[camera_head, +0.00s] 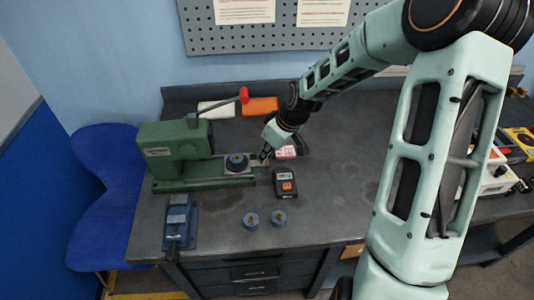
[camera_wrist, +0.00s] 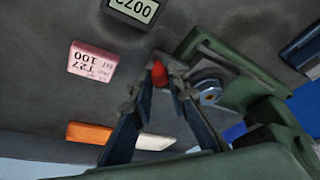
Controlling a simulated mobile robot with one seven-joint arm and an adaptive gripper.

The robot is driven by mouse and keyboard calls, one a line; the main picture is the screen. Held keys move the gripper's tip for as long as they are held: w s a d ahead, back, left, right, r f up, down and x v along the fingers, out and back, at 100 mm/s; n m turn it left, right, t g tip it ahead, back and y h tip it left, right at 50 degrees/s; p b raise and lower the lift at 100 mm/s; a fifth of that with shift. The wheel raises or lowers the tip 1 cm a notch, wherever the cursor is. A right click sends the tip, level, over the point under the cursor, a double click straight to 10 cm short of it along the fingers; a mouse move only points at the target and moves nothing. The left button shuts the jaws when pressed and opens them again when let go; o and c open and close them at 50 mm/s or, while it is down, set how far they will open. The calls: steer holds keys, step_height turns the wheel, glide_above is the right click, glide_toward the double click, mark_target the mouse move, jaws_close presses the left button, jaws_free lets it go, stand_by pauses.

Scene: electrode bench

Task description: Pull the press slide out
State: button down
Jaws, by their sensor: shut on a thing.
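The green press (camera_head: 172,140) stands at the left of the bench, its lever with a red ball end raised. Its slide (camera_head: 247,173) reaches out to the right of the press body and carries a round blue die (camera_head: 237,160). The die also shows in the wrist view (camera_wrist: 209,90), beside my fingers. My gripper (camera_head: 264,156) is at the slide's outer end. In the wrist view my gripper (camera_wrist: 163,72) is shut on a small red knob (camera_wrist: 160,75) at that end. Most of the knob is hidden by the fingers.
A black meter (camera_head: 286,184) stands right of the slide, with a pink labelled block (camera_head: 286,152) behind it. Two blue round parts (camera_head: 265,219) and a blue vise (camera_head: 179,222) are in front. White (camera_head: 216,108) and orange (camera_head: 260,106) blocks lie behind.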

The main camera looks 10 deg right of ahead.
steer(key=shift+d, duration=0.25)
steer(key=c, duration=1.8)
jaws_free()
steer(key=shift+d, duration=0.1)
steer(key=shift+c, duration=0.2)
steer(key=v, duration=1.2)
steer(key=shift+a, duration=0.25)
